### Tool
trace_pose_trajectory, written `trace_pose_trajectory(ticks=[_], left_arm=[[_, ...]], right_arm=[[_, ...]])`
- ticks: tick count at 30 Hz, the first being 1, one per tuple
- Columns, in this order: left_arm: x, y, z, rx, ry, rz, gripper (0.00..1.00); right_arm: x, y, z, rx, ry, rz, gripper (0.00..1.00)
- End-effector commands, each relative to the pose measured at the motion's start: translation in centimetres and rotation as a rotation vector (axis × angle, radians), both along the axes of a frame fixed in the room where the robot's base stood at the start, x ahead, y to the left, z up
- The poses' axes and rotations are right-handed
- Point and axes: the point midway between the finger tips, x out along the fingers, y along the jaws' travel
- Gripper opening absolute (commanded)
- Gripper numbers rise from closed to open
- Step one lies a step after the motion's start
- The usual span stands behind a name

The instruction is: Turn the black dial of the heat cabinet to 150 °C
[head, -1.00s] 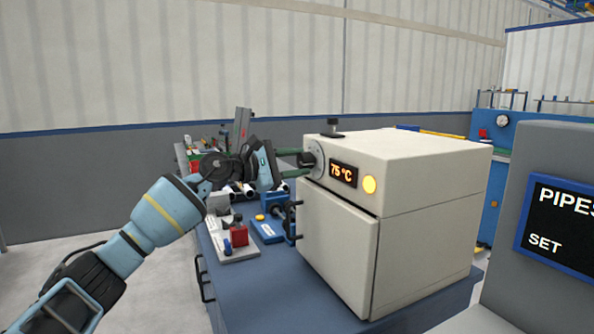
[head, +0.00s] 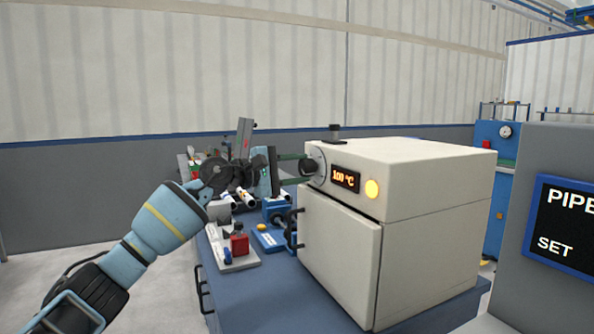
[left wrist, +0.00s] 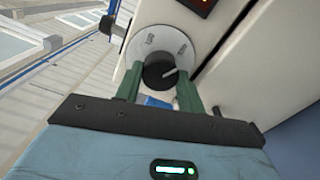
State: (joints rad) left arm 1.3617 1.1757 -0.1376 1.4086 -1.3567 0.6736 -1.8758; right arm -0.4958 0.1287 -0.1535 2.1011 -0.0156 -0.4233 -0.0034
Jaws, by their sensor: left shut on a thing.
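The heat cabinet (head: 410,195) is a cream box on a blue bench, its door shut. Its orange display (head: 345,179) reads 100 °C, with a lit yellow lamp (head: 372,189) to the right of it. The black dial (head: 309,167) sits on a grey round plate left of the display. In the left wrist view the dial (left wrist: 158,70) shows a pale pointer mark, and the plate's print is too small to read. My left gripper (head: 300,168) reaches in from the left, its green fingers shut on the dial's sides. My right gripper is out of view.
The blue bench (head: 245,290) carries a tray with a red block (head: 239,244) and several pipes and fixtures left of the cabinet. A small black knob-like part (head: 335,133) stands on the cabinet top. A grey panel with a screen (head: 565,225) is at the right.

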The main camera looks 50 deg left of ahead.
Motion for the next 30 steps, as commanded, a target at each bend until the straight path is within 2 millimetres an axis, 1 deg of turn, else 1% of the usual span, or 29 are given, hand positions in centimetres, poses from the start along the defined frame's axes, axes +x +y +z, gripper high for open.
trace_pose_trajectory(ticks=[6, 7, 11, 12, 23, 26, 30], left_arm=[[0.0, 0.0, 0.0, 0.004, 0.000, 0.001, 0.16], [0.0, 0.0, 0.0, 0.004, 0.000, 0.001, 0.41], [0.0, 0.0, 0.0, 0.003, 0.000, 0.001, 0.58], [0.0, 0.0, 0.0, 0.003, 0.000, 0.001, 0.60], [-0.3, 0.2, -0.1, 0.002, 0.001, 0.003, 0.60], [-1.0, 0.5, -0.3, 0.003, 0.002, 0.003, 0.60], [-2.3, 0.7, -0.4, 0.005, 0.004, 0.003, 0.60]], right_arm=[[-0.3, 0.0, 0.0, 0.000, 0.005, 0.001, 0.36], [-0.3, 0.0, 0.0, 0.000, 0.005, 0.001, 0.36], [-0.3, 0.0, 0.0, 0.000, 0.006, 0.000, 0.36], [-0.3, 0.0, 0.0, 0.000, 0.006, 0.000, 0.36], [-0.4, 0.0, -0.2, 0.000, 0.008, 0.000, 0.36], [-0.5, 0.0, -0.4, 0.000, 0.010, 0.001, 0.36], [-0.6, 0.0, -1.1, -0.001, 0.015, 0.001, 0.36]])
